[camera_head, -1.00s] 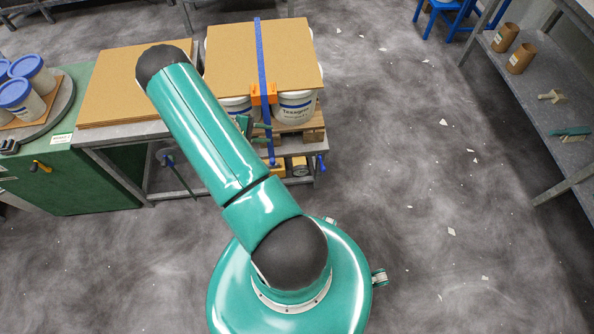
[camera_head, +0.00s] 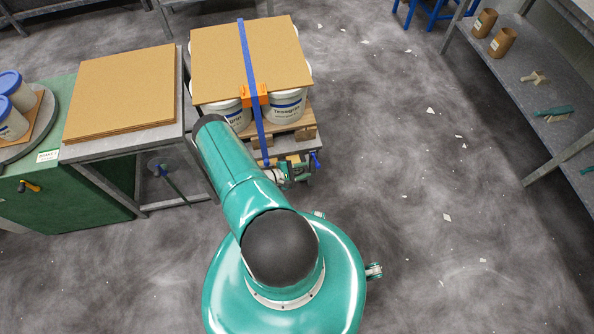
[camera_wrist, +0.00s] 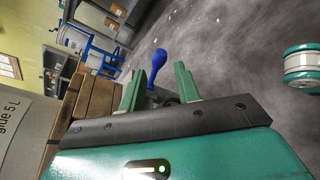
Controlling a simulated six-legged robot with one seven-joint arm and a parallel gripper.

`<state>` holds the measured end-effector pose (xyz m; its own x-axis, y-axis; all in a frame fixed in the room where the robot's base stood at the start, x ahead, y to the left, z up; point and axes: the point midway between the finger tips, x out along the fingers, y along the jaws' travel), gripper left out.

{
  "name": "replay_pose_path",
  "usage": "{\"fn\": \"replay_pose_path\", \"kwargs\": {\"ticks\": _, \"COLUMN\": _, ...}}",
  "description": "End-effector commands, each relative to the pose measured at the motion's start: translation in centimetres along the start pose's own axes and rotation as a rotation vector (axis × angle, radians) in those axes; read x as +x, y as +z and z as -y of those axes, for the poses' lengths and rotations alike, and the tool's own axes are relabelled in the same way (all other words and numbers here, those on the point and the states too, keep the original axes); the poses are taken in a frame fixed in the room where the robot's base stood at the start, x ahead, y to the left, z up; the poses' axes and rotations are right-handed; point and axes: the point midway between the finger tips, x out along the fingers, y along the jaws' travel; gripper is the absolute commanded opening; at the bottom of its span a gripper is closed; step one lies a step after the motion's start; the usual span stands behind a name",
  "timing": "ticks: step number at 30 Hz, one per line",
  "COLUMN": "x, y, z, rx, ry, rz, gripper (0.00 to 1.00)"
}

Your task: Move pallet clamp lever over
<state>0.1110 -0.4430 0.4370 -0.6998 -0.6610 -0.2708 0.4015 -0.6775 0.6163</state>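The pallet clamp lever, with a blue handle (camera_head: 315,159), is at the right front corner of the stand under the pallet (camera_head: 303,127). In the wrist view its blue knob (camera_wrist: 159,58) shows just beyond and between my fingertips, pointing up and away. My gripper (camera_head: 300,170) is close beside the lever in the head view. In the wrist view my gripper (camera_wrist: 168,68) has its two green fingers apart, with a gap between them. The lower part of the lever is mostly hidden by the fingers, and contact cannot be told.
White pails (camera_head: 287,106) stand on the pallet under a brown board (camera_head: 215,60), with a blue strap (camera_head: 249,60) and an orange corner piece (camera_head: 255,95). A table with stacked boards (camera_head: 125,90) is at left. A shelf (camera_head: 500,70) stands at right. The floor between is open.

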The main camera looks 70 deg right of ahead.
Motion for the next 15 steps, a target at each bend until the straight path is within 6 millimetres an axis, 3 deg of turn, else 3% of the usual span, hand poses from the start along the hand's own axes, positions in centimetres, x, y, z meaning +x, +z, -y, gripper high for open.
{"fn": "replay_pose_path", "kwargs": {"ticks": 9, "x": 3.9, "y": -0.1, "z": -0.1, "rx": -0.002, "ry": 0.002, "rz": 0.0, "gripper": 0.33}}
{"fn": "replay_pose_path", "kwargs": {"ticks": 15, "x": 5.0, "y": -0.2, "z": -0.1, "rx": 0.0, "ry": 0.0, "rz": 0.0, "gripper": 0.33}}
